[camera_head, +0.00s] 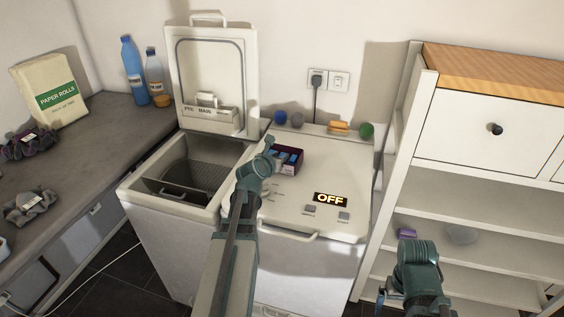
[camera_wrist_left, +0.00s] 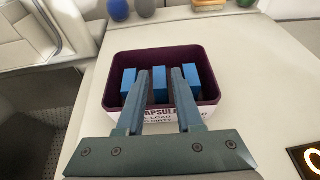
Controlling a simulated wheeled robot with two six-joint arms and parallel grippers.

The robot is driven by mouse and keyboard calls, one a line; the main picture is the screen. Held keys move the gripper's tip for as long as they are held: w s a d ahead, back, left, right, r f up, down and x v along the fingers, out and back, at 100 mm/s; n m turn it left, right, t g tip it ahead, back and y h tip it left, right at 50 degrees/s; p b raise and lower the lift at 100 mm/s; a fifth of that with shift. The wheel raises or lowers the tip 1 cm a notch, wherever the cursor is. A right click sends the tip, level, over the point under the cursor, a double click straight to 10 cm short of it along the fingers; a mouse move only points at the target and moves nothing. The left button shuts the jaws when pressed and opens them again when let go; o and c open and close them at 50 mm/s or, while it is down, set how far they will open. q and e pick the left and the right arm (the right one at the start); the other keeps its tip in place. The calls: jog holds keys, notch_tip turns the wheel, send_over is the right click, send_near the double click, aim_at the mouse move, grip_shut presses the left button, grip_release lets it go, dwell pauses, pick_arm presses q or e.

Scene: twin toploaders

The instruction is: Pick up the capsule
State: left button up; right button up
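Several blue capsules stand in an open dark purple box (camera_head: 297,167) on top of the right toploader (camera_head: 310,225). In the left wrist view the box (camera_wrist_left: 207,61) has a white front label reading "CAPSULE", partly covered by my fingers. The left capsule (camera_wrist_left: 128,82), middle capsule (camera_wrist_left: 160,84) and right capsule (camera_wrist_left: 192,80) stand in a row. In the head view my left gripper (camera_head: 269,150) is beside the box's left side. My right gripper (camera_head: 384,296) is low at right, its fingers too small to judge.
The left toploader (camera_head: 150,215) has its lid (camera_head: 216,75) raised and its drum open. Coloured balls and an orange brush-like item (camera_head: 340,127) line the back ledge. A shelf unit (camera_head: 480,200) stands right; a grey counter (camera_head: 95,150) with bottles and cloths stands left.

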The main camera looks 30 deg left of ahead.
pick_arm(q)
jog(key=x, duration=0.3)
jog(key=shift+s+a+f+b, duration=0.1)
jog(key=shift+f+b, duration=0.05)
jog(key=shift+b, duration=0.2)
grip_shut()
jog(key=shift+r, duration=0.2)
notch_tip(320, 180, up, 10)
jog(key=p, duration=1)
jog(key=shift+f, duration=0.15)
